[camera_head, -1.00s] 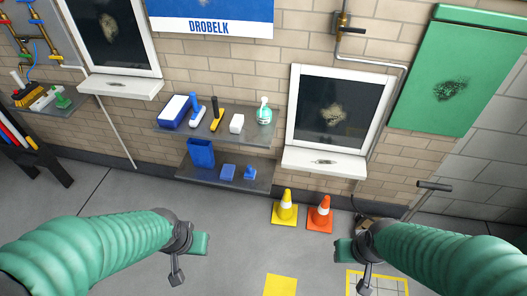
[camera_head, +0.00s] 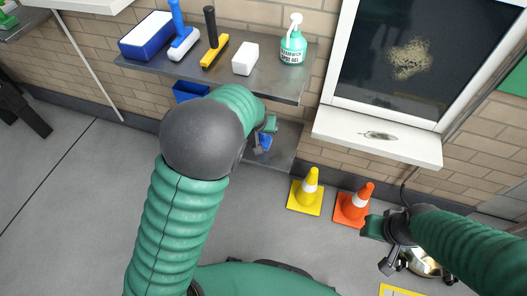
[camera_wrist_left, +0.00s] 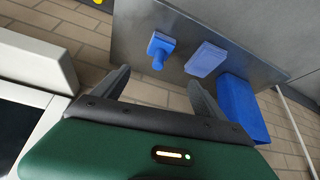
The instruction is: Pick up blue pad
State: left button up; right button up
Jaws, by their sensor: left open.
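The blue pad (camera_wrist_left: 207,58) is a flat, light-blue block on the grey lower shelf (camera_wrist_left: 140,20) in the left wrist view. A small blue piece with a round knob (camera_wrist_left: 160,48) is to its left. A blue bin (camera_wrist_left: 245,105) is to its right. My left gripper (camera_wrist_left: 159,76) is open and empty, and its fingers point toward the shelf and appear apart from these things. In the head view my left arm covers much of the lower shelf; my left gripper (camera_head: 262,138) is over it. My right gripper (camera_head: 380,240) is low at the right, its jaws unclear.
The upper shelf (camera_head: 285,88) holds a blue-and-white block (camera_head: 146,36), a blue-handled tool (camera_head: 182,38), a yellow tool (camera_head: 214,52), a white block (camera_head: 245,59) and a spray bottle (camera_head: 293,45). A yellow cone (camera_head: 308,192) and an orange cone (camera_head: 355,205) stand on the floor. A windowsill (camera_head: 375,140) juts out at right.

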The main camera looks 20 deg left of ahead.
aim_at(265, 136)
pick_arm(q)
jog(key=b+x, duration=0.5)
jog(key=x, duration=0.6)
jog(key=shift+f, duration=0.25)
jog(key=b+x, duration=0.2)
jog(key=x, duration=0.1)
jog(key=b+x, duration=0.1)
jog(key=x, duration=0.1)
jog(key=shift+d+b, duration=0.35)
jog(key=shift+b, duration=0.05)
jog(key=shift+w+f, duration=0.2)
jog(key=shift+w, duration=0.05)
jog(key=shift+r, duration=0.2)
jog(key=c, duration=1.4)
jog(key=shift+c, duration=0.2)
